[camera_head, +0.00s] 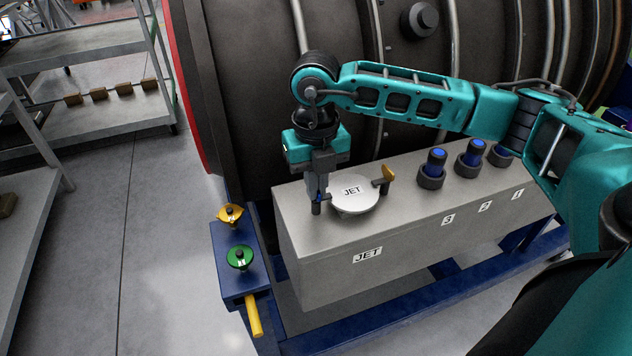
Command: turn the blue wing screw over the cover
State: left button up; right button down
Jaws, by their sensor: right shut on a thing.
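My right gripper (317,192) points down from above and is shut on the screw. A yellow-orange wing part (388,173) stands on a dark post at the cover's right edge. My left gripper is not in view.
The grey box (340,275) carries three blue-topped plugs in dark collars, such as one (433,165) by number 3. A blue stand (237,283) at left holds a yellow knob (231,214) and a green knob (240,257). The dark engine casing (245,100) rises close behind.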

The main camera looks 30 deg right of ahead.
jog(key=c, duration=1.3)
grip_release()
notch_tip(320, 180, up, 13)
jog(key=shift+p, duration=0.3)
jog(key=shift+f, duration=0.1)
